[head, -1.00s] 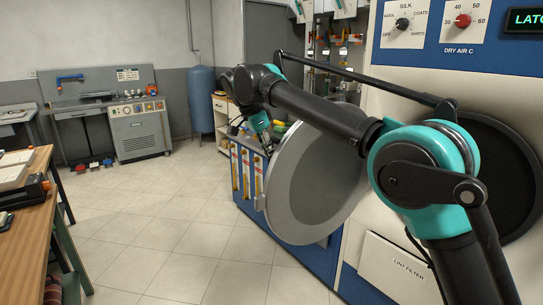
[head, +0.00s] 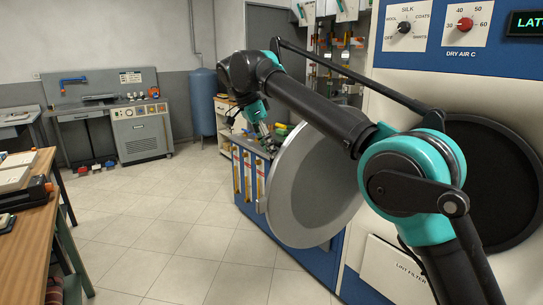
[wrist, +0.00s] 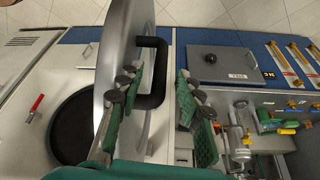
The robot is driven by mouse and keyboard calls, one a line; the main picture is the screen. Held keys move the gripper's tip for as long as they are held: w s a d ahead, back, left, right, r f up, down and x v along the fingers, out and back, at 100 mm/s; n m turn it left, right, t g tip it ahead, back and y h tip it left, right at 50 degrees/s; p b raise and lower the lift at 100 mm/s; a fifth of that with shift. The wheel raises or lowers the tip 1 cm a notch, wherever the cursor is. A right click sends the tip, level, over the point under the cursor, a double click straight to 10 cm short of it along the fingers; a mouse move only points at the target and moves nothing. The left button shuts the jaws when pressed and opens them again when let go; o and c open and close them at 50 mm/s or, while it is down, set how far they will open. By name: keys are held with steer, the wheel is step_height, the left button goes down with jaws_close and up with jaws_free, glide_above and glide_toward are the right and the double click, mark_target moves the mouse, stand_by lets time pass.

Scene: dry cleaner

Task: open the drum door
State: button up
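The drum door (head: 312,190) is a round grey disc standing swung out from the machine front. The dark round drum opening (head: 495,185) shows at the right, partly behind my arm. In the wrist view the door (wrist: 122,45) is seen nearly edge-on, with a black bar handle (wrist: 163,60) on its right face. The dark opening (wrist: 72,125) lies left of it. My gripper (wrist: 157,88) is open, its green-padded fingers on either side of the handle in the picture. I see no clear contact.
A blue cabinet with upright gauges (head: 250,178) stands close behind the door. The lint filter panel (head: 396,268) is below the opening. A wooden table (head: 35,205) is at the left. The tiled floor (head: 165,230) between is clear.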

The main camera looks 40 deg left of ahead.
steer(key=shift+v, duration=1.75)
